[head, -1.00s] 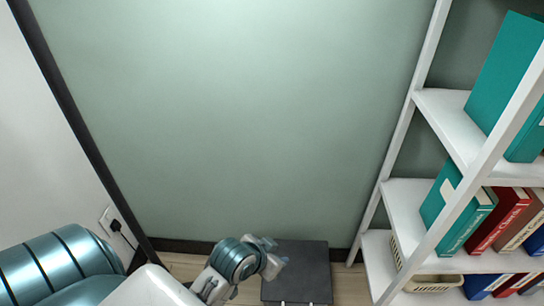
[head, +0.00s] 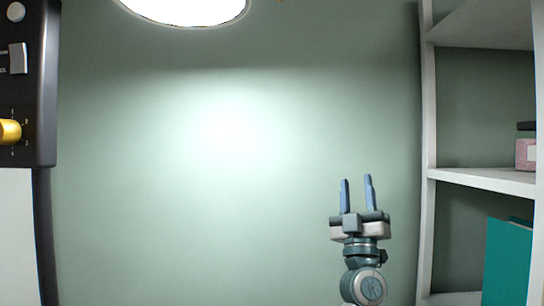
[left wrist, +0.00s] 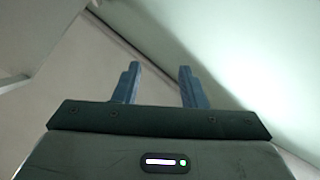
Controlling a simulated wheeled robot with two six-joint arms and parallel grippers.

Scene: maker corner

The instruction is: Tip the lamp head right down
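The lit lamp head (head: 190,8) shows at the top of the head view, cut off by the frame edge. I see its bright white underside and thin dark rim; its arm and joint are out of view. My left gripper (head: 357,182) is raised in front of the green wall, fingers pointing up, below and to the right of the lamp head and well apart from it. Its two blue fingers are spread with nothing between them, as the left wrist view (left wrist: 160,85) also shows. My right gripper is in neither view.
A dark panel (head: 40,90) with a yellow knob (head: 9,132) and switches is at the left. A white shelf unit (head: 430,150) stands at the right, holding a teal binder (head: 508,262) and a pink box (head: 525,154). The wall between is clear.

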